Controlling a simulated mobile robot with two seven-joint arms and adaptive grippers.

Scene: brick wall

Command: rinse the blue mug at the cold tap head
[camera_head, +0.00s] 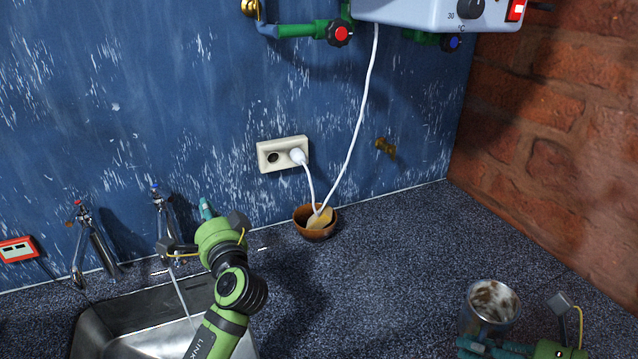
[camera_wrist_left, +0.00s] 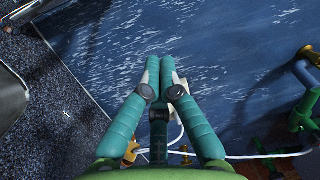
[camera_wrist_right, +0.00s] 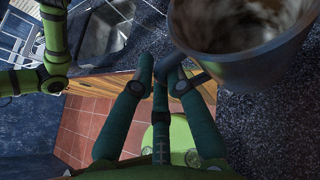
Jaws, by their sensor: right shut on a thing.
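The mug (camera_head: 490,316), grey-blue with brown stains inside, is upright above or on the counter at the lower right; I cannot tell whether it touches. It is large in the right wrist view (camera_wrist_right: 262,58). My right gripper (camera_head: 478,347) is shut at the mug's side, apparently on its handle, which is mostly hidden. The cold tap head (camera_head: 155,188), blue-topped, is on the left of the wall, and a thin water stream (camera_head: 181,292) falls below it into the sink. My left gripper (camera_head: 205,208) is right of that tap; its fingers (camera_wrist_left: 161,75) are together and empty.
The steel sink (camera_head: 95,330) is at the lower left, partly behind my left arm. A red-topped tap (camera_head: 78,205) stands left of the cold one. A wooden bowl (camera_head: 318,228) sits by the wall below a socket (camera_head: 270,156). The middle counter (camera_head: 380,270) is clear.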

